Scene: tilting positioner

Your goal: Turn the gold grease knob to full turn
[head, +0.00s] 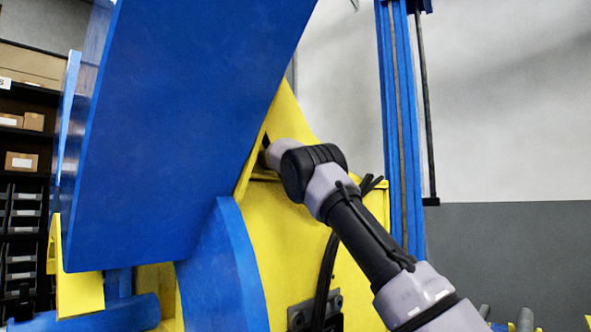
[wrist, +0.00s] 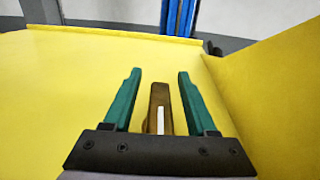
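The gold grease knob (wrist: 153,100) is a narrow brown-gold bar with a white stripe on its near part, in the middle of the wrist view. It stands against the yellow body (wrist: 70,90). My gripper (wrist: 159,76) has two green fingers, one on each side of the knob. The fingers are open, with a visible gap on both sides of the knob. In the head view the knob and my fingers are hidden; my arm reaches in beside the yellow body (head: 300,240), near the big blue plate (head: 185,120).
A yellow wall (wrist: 265,95) rises close on the right in the wrist view. In the head view, a curved blue piece (head: 225,270) stands below the plate. A blue post (head: 400,130) stands behind. Shelves with boxes (head: 22,162) are at far left.

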